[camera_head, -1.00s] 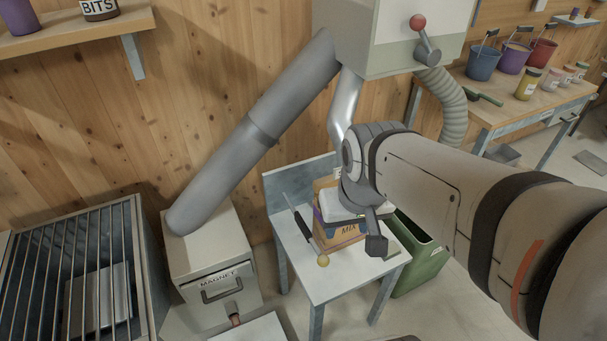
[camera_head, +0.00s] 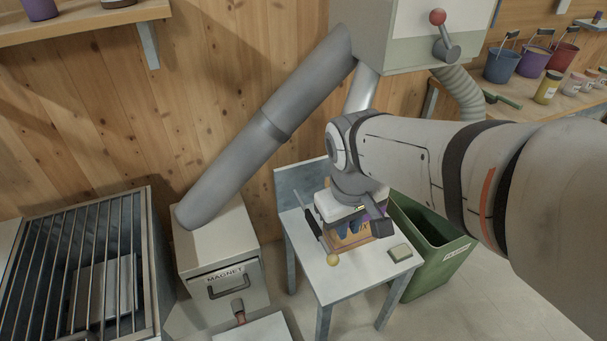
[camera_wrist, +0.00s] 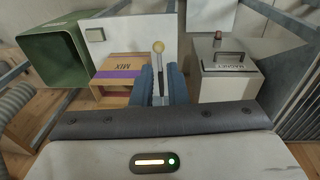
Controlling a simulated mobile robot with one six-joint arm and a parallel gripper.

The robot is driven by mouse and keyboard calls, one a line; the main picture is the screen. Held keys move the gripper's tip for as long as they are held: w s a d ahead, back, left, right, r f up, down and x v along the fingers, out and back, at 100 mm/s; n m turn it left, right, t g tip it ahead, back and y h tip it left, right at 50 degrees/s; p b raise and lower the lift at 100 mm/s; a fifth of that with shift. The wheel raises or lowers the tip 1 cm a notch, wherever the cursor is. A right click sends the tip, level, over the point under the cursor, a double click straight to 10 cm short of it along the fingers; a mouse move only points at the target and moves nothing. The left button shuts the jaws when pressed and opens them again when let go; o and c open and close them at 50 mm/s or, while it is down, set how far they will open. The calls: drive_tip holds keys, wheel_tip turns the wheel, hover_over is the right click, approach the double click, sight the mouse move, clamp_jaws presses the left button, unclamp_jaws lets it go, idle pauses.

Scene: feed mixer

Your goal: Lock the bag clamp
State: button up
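The bag clamp appears as a long lever (camera_head: 314,225) with a dark grip and a yellow ball knob (camera_head: 332,259), along the left side of the small white table. In the wrist view the knob (camera_wrist: 158,46) and lever show between my blue fingers. My gripper (camera_head: 346,230) is over the table, partly in front of the bag in the head view. In the wrist view its fingers (camera_wrist: 161,88) are apart, with a gap around the lever; I see no grip on it. The fingertips' depth is unclear.
A sponge-like block (camera_head: 401,252) lies on the white table (camera_head: 350,278). A green bin (camera_head: 440,255) stands to the right. The MAGNET box (camera_head: 222,262) and a barred grate (camera_head: 85,270) are to the left. A grey pipe (camera_head: 265,130) slants above.

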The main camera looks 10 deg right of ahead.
drive_tip(key=w+a+f+n+h+b, duration=0.1)
drive_tip(key=a+f+n+b, duration=0.1)
drive_tip(key=f+n, duration=0.1)
drive_tip(key=w+a+f+n+g+h+b, duration=0.1)
drive_tip(key=w+a+f+n+b, duration=0.1)
drive_tip(key=f+n, duration=0.1)
drive_tip(key=w+a+f+n+h+b, duration=0.2)
drive_tip(key=f+n, duration=0.1)
drive_tip(key=f, duration=0.1)
drive_tip(key=shift+w+a+f+g, duration=0.1)
drive_tip(key=shift+w+a+g, duration=0.2)
drive_tip(key=shift+g, duration=0.1)
clamp_jaws()
drive_tip(key=w+a+f+n+t+h+b, duration=0.1)
drive_tip(key=w+a+f+n+h+b, duration=0.2)
drive_tip(key=a+f+n, duration=0.3)
drive_tip(key=shift+a+f+n+b, duration=0.35)
drive_tip(key=shift+a+b, duration=0.3)
drive_tip(key=shift+b, duration=0.25)
drive_tip(key=shift+d+f, duration=0.1)
drive_tip(key=d+r+b+x, duration=0.2)
drive_tip(key=b+x, duration=0.1)
drive_tip(key=x, duration=0.9)
drive_tip(key=shift+w+d+f, duration=0.2)
drive_tip(key=shift+d+f, duration=0.2)
